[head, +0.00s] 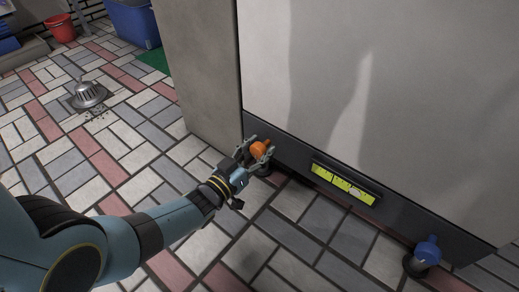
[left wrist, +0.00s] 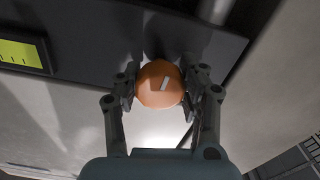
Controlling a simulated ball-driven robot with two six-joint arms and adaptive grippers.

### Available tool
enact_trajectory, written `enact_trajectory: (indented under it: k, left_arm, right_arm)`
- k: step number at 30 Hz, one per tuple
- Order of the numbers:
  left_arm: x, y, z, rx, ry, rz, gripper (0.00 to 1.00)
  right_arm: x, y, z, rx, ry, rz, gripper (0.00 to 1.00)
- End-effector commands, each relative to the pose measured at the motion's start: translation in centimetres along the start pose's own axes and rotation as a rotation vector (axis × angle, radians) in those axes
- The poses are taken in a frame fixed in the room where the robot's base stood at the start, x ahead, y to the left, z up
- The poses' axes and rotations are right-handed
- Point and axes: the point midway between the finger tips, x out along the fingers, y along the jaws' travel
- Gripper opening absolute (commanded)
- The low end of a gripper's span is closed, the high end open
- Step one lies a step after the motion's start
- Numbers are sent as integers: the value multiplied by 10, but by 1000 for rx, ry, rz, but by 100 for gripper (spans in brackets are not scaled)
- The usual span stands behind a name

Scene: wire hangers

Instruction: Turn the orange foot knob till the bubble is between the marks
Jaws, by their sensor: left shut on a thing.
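The orange foot knob (head: 259,150) is at the lower left corner of the white cabinet (head: 380,90). My left gripper (head: 258,153) is shut on it. The yellow-green level vial (head: 344,184) is set in the dark base strip. Its pale bubble shows right of the middle in the head view; its exact place against the marks is hard to tell. Part of the vial (left wrist: 20,54) shows in the left wrist view. My right gripper is not in view.
A blue foot knob (head: 427,250) is at the cabinet's right end. A grey wall or pillar (head: 200,65) stands close left of the orange knob. A metal dome (head: 88,94), red bucket (head: 60,28) and blue bin (head: 134,22) are farther back. The tiled floor in front is clear.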

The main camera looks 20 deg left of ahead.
Motion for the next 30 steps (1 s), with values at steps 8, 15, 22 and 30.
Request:
enact_trajectory:
  k: [8,15,22,30]
  left_arm:
    - [0,0,1,191,0,0,8]
    - [0,0,1,419,-1,0,8]
    - [-1,-1,1,637,-1,0,8]
    - [-1,-1,0,894,-1,0,8]
  right_arm:
    - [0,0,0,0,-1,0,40]
    - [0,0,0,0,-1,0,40]
    - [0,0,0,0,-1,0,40]
    - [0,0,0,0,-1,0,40]
